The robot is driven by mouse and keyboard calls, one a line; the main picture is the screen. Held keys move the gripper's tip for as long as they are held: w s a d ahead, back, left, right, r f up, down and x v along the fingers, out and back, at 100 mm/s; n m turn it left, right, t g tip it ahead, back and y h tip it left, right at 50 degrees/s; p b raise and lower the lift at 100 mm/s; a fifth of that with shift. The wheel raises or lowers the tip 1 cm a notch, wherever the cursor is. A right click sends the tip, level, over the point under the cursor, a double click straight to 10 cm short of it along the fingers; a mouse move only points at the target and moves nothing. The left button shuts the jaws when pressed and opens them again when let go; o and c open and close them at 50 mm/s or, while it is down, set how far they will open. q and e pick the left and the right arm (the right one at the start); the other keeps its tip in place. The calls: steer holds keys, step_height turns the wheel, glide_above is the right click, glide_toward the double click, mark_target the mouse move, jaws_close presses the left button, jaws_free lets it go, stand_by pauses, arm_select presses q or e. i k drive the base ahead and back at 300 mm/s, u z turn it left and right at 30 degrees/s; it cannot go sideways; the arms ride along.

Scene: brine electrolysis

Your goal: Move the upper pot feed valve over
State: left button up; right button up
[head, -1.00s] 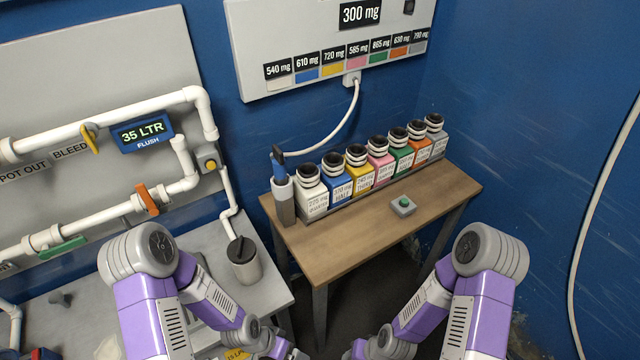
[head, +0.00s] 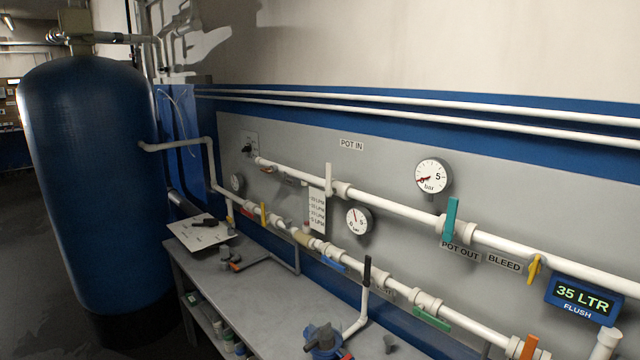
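The upper white pipe (head: 390,206) runs along the grey wall panel, sloping down to the right. On it a cream lever (head: 328,178) stands upright below the POT IN label (head: 351,145). Further right a teal lever (head: 450,220) stands upright above the POT OUT label (head: 460,253). A small yellow lever (head: 534,268) is by the BLEED label (head: 504,263). No label shows which lever is the upper pot feed valve. Neither of my grippers is in this view.
The lower pipe (head: 395,288) carries blue (head: 334,264), green (head: 431,319) and orange (head: 529,347) levers. A grey bench (head: 255,290) runs below. A large blue tank (head: 95,190) stands left. The display (head: 580,298) reads 35 LTR.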

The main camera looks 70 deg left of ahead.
mark_target(329, 191)
steer(key=u, duration=1.8)
steer(key=k, duration=0.35)
steer(key=u, duration=0.55)
steer(key=i, duration=0.45)
steer(key=u, duration=0.6)
steer(key=k, duration=0.7)
steer(key=u, duration=0.7)
steer(key=k, duration=0.4)
steer(key=u, duration=0.65)
steer(key=i, duration=1.9)
steer(key=z, duration=0.75)
steer(key=i, duration=1.7)
steer(key=z, duration=1.95)
steer(key=i, duration=0.85)
steer(key=z, duration=0.7)
